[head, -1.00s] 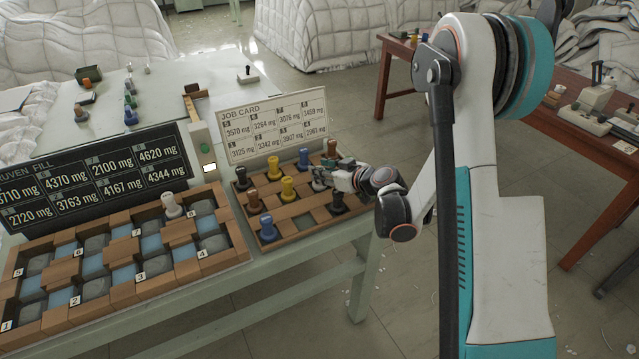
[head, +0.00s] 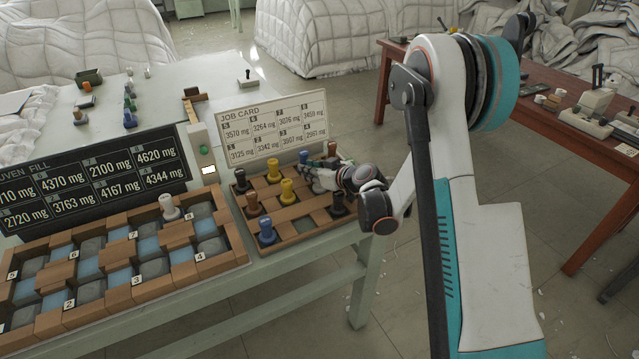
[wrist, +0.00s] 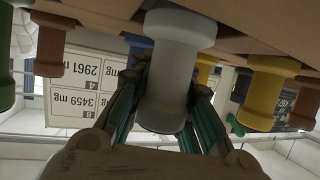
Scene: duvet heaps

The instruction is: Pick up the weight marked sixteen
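Several coloured weights stand in a wooden rack below the job card. No mark reading sixteen is legible on any of them. In the wrist view a pale grey weight (wrist: 170,75) fills the middle, seen close up and upside down. The teal fingers of my gripper (wrist: 168,95) are spread, one on each side of it; the weight hides their tips, and I cannot tell whether they touch it. In the head view my gripper (head: 322,172) is low over the right side of the rack (head: 290,241), among the weights, and partly covers them.
Close neighbours are a black weight (head: 338,204), a yellow weight (head: 287,192) and a brown weight (head: 332,148). The job card (head: 268,128) stands behind the rack. A larger wooden tray (head: 128,294) with one pale weight (head: 169,208) lies to the left.

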